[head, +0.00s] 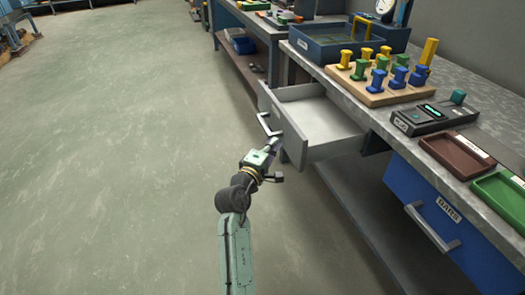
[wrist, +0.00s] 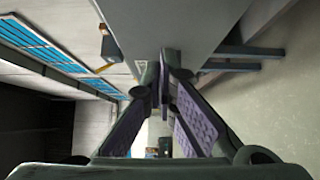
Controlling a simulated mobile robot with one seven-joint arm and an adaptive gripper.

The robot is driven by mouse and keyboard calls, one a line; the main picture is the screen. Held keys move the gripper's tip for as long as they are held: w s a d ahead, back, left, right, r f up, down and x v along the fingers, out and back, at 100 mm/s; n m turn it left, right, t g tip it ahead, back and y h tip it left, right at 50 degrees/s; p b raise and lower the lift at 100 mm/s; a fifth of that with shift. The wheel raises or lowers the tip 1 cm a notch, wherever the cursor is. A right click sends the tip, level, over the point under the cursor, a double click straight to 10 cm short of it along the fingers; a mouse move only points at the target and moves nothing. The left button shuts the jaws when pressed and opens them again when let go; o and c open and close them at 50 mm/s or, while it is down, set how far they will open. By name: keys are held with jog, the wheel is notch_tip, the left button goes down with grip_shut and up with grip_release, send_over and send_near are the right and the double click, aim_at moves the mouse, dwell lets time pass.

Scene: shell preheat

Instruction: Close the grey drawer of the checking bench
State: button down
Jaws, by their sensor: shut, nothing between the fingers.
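The grey drawer (head: 325,122) of the checking bench (head: 372,105) stands pulled out toward the left, and its visible inside is empty. Its front panel (head: 292,138) carries a bar handle (head: 267,124) on the outer side. My gripper (head: 277,142) is shut and empty, with its fingertips at the lower part of the front panel, near the handle. In the wrist view my fingertips (wrist: 164,72) meet in front of a broad grey surface (wrist: 175,25), which looks like the drawer front. I cannot tell whether they touch it.
A blue drawer (head: 447,213) marked BARS is shut at the right. The bench top holds a wooden board (head: 367,98) with coloured pegs, a blue tray (head: 340,48), a dark device (head: 425,120), and brown (head: 458,157) and green (head: 500,196) trays. The floor (head: 120,150) at left is clear.

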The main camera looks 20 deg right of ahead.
jog(key=shift+d, duration=1.2)
